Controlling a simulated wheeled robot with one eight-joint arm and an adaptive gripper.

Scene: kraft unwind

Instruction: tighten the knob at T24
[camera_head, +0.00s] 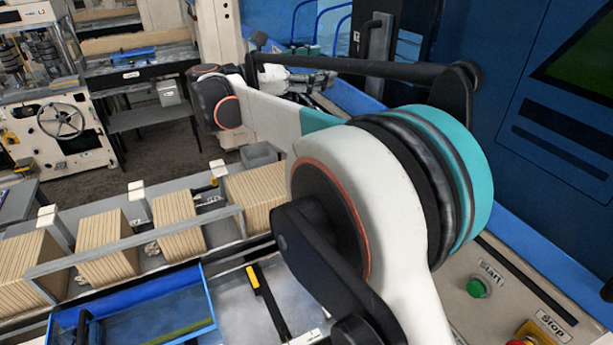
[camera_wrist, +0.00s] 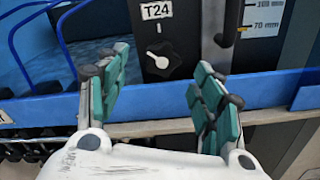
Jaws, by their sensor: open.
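In the wrist view a small white pointer knob (camera_wrist: 158,60) sits on a dark upright panel under the white T24 label (camera_wrist: 157,11). The pointer lies tilted, and a short white mark is above it. My gripper (camera_wrist: 161,80) is open, with teal finger pads to the left and right of the knob in the picture. Nothing is between the pads. The knob looks beyond the fingertips, and I see no contact.
A blue rail (camera_wrist: 265,88) runs across below the panel. A dark handle (camera_wrist: 230,22) and a mm scale (camera_wrist: 264,15) are right of the knob; blue tubes (camera_wrist: 62,35) are left. In the head view, cardboard stacks (camera_head: 108,247) and a green Start button (camera_head: 478,287) are nearby.

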